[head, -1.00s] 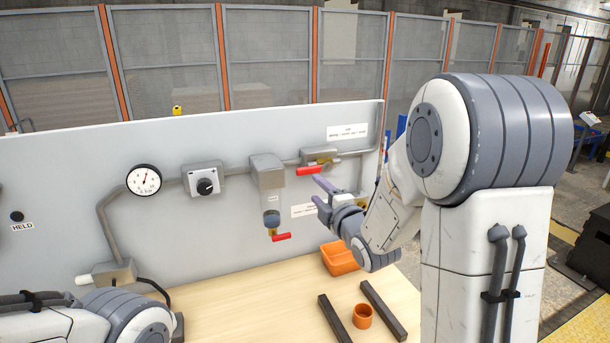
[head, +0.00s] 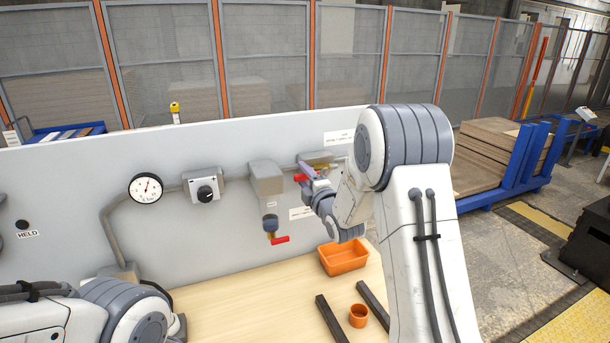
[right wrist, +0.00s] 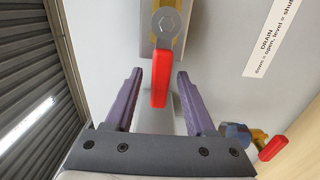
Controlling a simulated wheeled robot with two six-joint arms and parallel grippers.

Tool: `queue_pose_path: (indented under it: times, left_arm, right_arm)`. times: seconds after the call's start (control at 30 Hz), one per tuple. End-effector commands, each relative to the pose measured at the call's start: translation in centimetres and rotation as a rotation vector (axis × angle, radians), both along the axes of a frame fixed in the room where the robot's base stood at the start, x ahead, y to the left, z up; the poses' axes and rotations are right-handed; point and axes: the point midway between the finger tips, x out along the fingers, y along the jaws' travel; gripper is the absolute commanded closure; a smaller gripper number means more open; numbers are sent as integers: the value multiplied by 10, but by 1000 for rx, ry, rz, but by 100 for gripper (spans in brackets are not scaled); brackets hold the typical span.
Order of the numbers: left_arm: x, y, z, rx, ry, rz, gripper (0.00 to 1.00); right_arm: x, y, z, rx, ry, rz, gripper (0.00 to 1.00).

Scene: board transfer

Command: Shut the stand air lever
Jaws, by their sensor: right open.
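The red air lever (head: 300,177) is on the upper valve (head: 316,157) of the grey panel, pointing left roughly along the pipe. In the right wrist view the lever (right wrist: 159,80) hangs from a brass valve with a hex bolt. My right gripper (head: 307,172) is open at it. In the right wrist view its purple fingers (right wrist: 154,100) stand on either side of the lever, with a gap on both sides. In the head view the gripper hides part of the lever. My left arm shows at lower left; its gripper is not visible.
A second red lever (head: 280,240), the drain's, sits below on the filter unit (head: 266,180). A gauge (head: 146,188) and a regulator knob (head: 205,193) are to the left. An orange bin (head: 343,257), an orange cup (head: 358,316) and dark bars (head: 332,320) are on the wooden bench.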

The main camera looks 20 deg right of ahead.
Motion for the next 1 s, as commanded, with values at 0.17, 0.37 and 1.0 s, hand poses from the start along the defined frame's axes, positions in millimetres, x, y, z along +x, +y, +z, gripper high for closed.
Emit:
queue_pose_path:
  times: [0.17,0.37,1.0]
  left_arm:
    - [0,0,0,0,0,0,50]
    - [0,0,0,0,0,0,50]
    - [0,0,0,0,0,0,50]
  right_arm:
    - [0,0,0,0,0,0,56]
    - [0,0,0,0,0,0,100]
    - [-1,0,0,0,2,-1,100]
